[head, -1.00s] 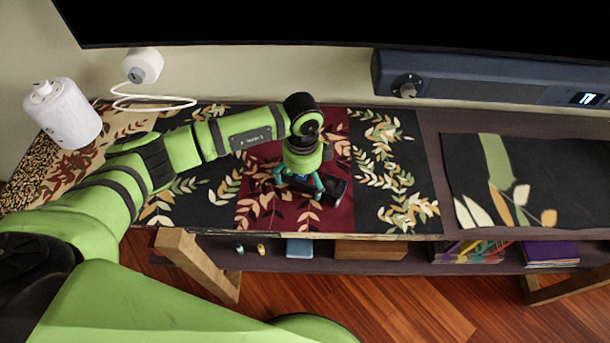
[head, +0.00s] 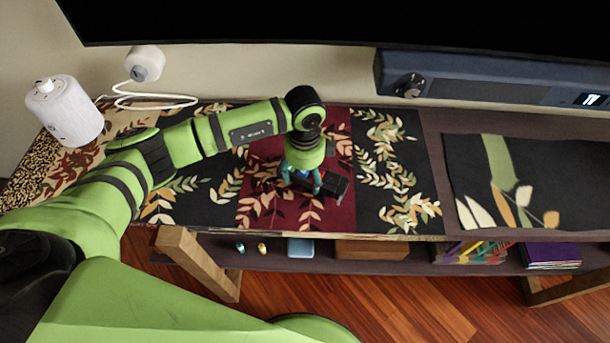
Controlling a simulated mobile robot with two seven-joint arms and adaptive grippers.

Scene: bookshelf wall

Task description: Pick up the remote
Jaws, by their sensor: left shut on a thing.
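The remote (head: 335,187) is a small dark, elongated thing on the dark red panel of the leaf-patterned runner, in the middle of the head view. My left gripper (head: 301,186) points down over it with its teal fingers shut on it. The fingers hide part of the remote, and its right end sticks out. I cannot tell whether it is clear of the cloth. My right gripper is not in view.
The runner (head: 205,205) lies on a long dark console. A white cylinder (head: 66,112) stands at the left, near a white cable. A dark soundbar (head: 480,80) and black screen (head: 330,18) are behind. A shelf below holds books (head: 550,255).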

